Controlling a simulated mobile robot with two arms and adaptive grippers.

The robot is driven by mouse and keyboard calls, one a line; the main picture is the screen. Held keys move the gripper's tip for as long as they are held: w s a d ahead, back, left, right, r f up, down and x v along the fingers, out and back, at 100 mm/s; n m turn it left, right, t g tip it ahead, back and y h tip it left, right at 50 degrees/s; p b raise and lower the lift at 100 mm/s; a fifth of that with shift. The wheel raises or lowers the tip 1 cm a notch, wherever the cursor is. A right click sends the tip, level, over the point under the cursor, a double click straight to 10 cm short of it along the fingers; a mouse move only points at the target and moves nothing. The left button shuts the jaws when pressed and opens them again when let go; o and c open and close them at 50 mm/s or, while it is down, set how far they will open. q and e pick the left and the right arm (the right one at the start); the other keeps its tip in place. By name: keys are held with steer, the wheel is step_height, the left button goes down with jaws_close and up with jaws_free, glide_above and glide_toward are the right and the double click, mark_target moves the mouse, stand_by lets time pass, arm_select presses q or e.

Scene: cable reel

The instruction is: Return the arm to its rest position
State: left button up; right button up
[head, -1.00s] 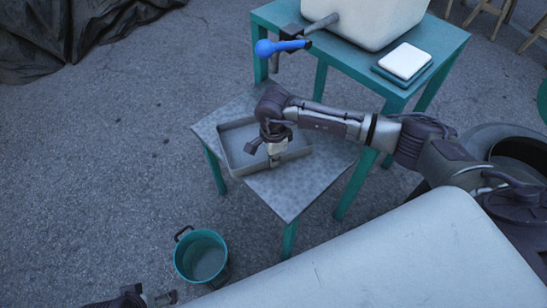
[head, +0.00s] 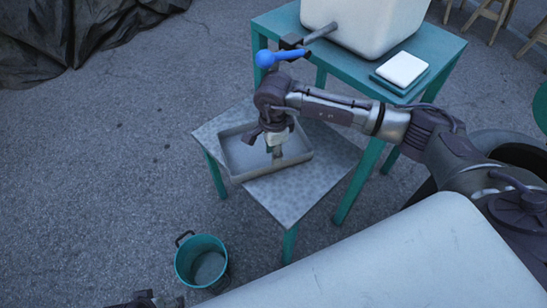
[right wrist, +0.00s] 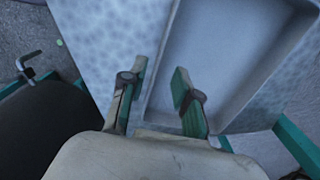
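My right arm reaches in from the right in the head view, and its gripper (head: 274,150) points down over the grey tray (head: 236,172) on the low table. In the right wrist view the two fingers of this gripper (right wrist: 160,85) stand apart with nothing between them. The tray (right wrist: 225,50) lies beyond them, and they seem to be above its edge. My left gripper (head: 158,302) shows only in part at the bottom edge of the head view, and its fingers cannot be made out.
A taller teal table (head: 440,48) behind holds a white container (head: 365,25) with a blue-handled tap (head: 280,57) near my right wrist, and a white block (head: 403,68). A teal bucket (head: 201,262) stands on the floor. Open floor lies left.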

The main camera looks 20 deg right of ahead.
arm_select(q)
steer(key=shift+f, duration=0.3)
arm_select(e)
steer(key=shift+r, duration=0.55)
